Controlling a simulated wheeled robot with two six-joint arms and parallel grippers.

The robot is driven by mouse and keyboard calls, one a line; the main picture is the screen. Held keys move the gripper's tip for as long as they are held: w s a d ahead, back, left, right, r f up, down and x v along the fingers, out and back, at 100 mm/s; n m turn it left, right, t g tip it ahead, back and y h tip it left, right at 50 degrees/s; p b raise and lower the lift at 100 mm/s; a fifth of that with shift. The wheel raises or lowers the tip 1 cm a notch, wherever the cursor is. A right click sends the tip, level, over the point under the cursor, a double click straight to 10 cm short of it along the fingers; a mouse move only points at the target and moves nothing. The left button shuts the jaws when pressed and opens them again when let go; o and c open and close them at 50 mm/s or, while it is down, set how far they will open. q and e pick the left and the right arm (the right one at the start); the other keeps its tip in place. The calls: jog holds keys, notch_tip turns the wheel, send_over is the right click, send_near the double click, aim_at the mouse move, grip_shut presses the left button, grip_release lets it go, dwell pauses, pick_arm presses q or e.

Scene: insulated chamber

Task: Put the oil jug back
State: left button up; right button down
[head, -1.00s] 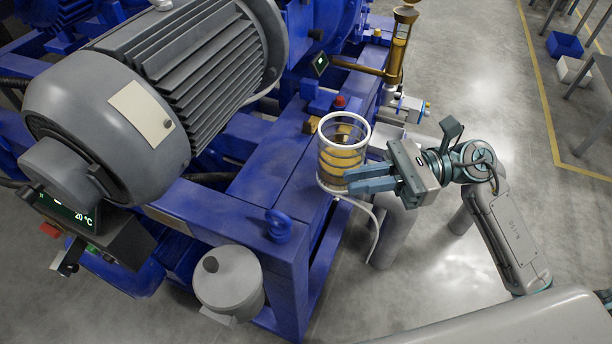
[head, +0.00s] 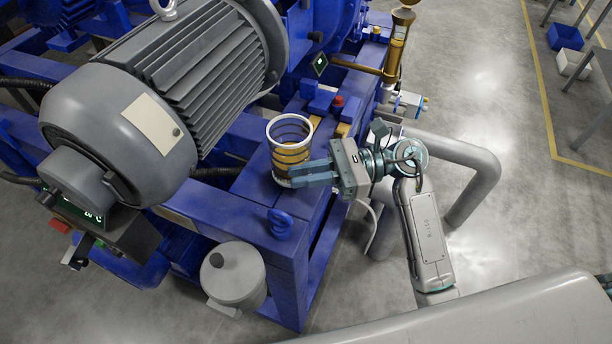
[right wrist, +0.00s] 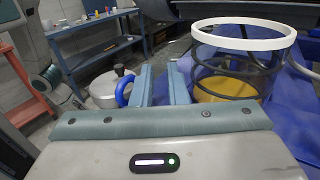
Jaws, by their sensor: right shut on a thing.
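The oil jug (head: 289,150) is a clear cylinder with a white rim, dark bands and amber oil low inside. In the head view it is upright over the blue machine frame (head: 252,185); I cannot tell whether its base touches the frame. My right gripper (head: 300,174) reaches in from the right and is shut on the jug at its near side. In the right wrist view the jug (right wrist: 238,72) stands just right of the fingers (right wrist: 161,84). The exact grip spot between the fingers is hidden. My left gripper is out of view.
A large grey motor (head: 135,120) stands left of the jug. A blue lifting eye (head: 280,223) and a grey lidded pot (head: 233,273) are nearer. A brass filler (head: 396,50) and a red button (head: 338,101) are behind. A grey pipe (head: 470,165) stands right; open floor lies beyond.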

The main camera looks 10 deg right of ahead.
jog(key=shift+f+p, duration=0.3)
jog(key=shift+f, duration=0.6)
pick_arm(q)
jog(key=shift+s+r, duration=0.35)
pick_arm(e)
jog(key=shift+f, duration=0.15)
jog(key=shift+f, duration=0.1)
jog(key=c, duration=1.4)
grip_release()
jog(key=shift+c, duration=0.2)
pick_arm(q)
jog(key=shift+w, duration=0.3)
